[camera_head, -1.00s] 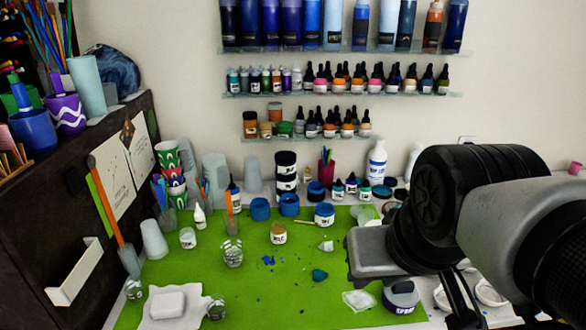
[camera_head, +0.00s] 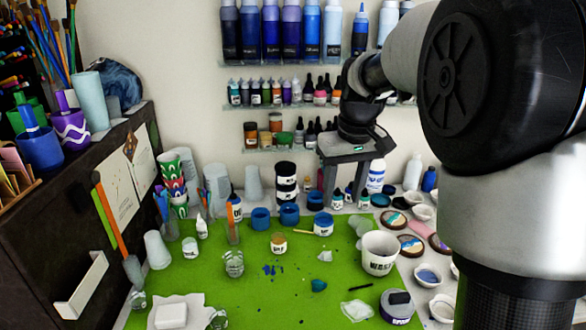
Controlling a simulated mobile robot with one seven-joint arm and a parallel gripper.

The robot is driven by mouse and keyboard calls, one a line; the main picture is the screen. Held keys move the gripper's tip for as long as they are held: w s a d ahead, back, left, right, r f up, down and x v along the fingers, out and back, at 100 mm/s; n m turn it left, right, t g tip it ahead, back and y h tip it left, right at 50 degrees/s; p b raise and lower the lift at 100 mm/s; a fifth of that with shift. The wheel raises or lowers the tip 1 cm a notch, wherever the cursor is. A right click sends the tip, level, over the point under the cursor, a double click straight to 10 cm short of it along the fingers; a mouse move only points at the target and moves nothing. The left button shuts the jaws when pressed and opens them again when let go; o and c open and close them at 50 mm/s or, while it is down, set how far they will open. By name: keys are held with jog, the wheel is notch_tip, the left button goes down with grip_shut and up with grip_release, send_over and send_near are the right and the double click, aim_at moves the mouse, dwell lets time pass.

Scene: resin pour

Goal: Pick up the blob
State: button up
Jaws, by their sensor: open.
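A small teal blob (camera_head: 318,285) lies on the green mat (camera_head: 250,305), right of some dark blue bits; it looks most like the task's blob, though I cannot be sure. My gripper (camera_head: 345,190) hangs fingers down above the back of the work table, in front of the wall shelves. Its two fingers are apart with nothing seen between them. It is well behind and above the teal blob, which is in full view.
A white wash tub (camera_head: 380,252) stands right of the blob. A clear crumpled piece (camera_head: 356,310) and a dark-lidded jar (camera_head: 397,306) are nearer. A glass cup (camera_head: 234,263) and a small jar (camera_head: 278,242) stand left and behind. Blue tubs (camera_head: 290,214) line the back.

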jog(key=w+f+n+g+p, duration=0.1)
jog(key=w+f+n+g, duration=0.1)
jog(key=w+f, duration=0.7)
send_over(328, 252)
notch_tip(328, 252, down, 12)
jog(key=shift+s+a+r+p, duration=0.15)
jog(key=shift+r+p, duration=0.1)
jog(key=shift+p, duration=0.2)
jog(key=shift+f+p, duration=0.4)
jog(key=shift+f, duration=2.5)
grip_shut()
